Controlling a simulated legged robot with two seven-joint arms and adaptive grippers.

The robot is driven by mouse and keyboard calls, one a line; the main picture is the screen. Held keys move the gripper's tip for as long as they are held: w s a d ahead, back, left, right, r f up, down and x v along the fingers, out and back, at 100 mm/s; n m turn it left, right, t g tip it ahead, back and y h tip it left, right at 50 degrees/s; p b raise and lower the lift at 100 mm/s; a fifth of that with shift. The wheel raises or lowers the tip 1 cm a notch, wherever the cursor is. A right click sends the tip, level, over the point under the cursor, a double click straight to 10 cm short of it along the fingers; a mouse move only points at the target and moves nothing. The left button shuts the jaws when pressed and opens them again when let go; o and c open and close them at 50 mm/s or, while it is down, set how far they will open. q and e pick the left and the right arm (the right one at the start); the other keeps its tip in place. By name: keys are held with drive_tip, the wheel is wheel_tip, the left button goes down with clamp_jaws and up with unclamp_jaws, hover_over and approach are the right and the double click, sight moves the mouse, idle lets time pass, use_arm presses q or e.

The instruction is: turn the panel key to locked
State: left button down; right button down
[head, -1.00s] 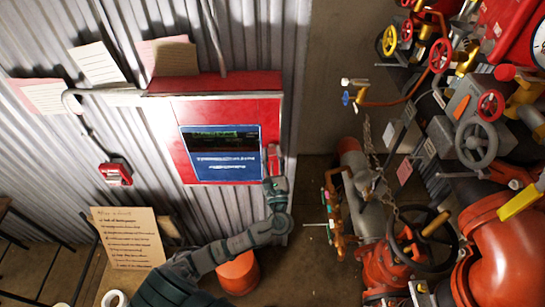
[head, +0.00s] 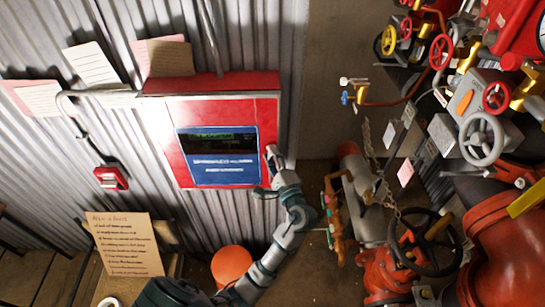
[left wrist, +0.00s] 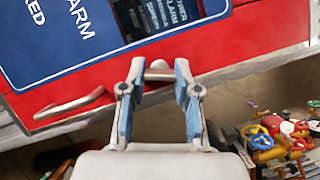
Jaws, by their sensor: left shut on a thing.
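The red panel (head: 225,108) is fixed on the corrugated wall, with a dark display and a blue label on its front. My left gripper (head: 268,167) is at the panel's right edge. In the left wrist view the left gripper (left wrist: 157,72) has its two blue-padded fingers closed around a small pale metal piece, seemingly the key (left wrist: 159,66), at the panel's edge. The fingers hide most of it, so its turned position cannot be read. A bent metal handle (left wrist: 70,105) is on the panel beside the gripper. My right gripper is not in view.
Red pipes and valves with handwheels (head: 482,140) crowd the right side. An orange bucket (head: 231,265) stands on the floor below the panel. A small red call box (head: 111,178) and a handwritten board (head: 124,244) are to the left.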

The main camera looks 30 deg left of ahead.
use_arm(q)
drive_tip(key=n+g, duration=0.1)
drive_tip(key=n, duration=0.2)
drive_tip(key=shift+n+h, duration=0.4)
drive_tip(key=shift+f+n, duration=0.15)
drive_tip(key=shift+n, duration=0.15)
drive_tip(key=c, duration=0.9)
unclamp_jaws()
drive_tip(key=shift+s, duration=0.1)
drive_tip(key=shift+c, duration=0.2)
drive_tip(key=shift+o, duration=0.5)
drive_tip(key=v, duration=0.7)
drive_tip(key=shift+d+p, duration=0.25)
drive_tip(key=shift+p, duration=0.05)
drive_tip(key=shift+s, duration=0.1)
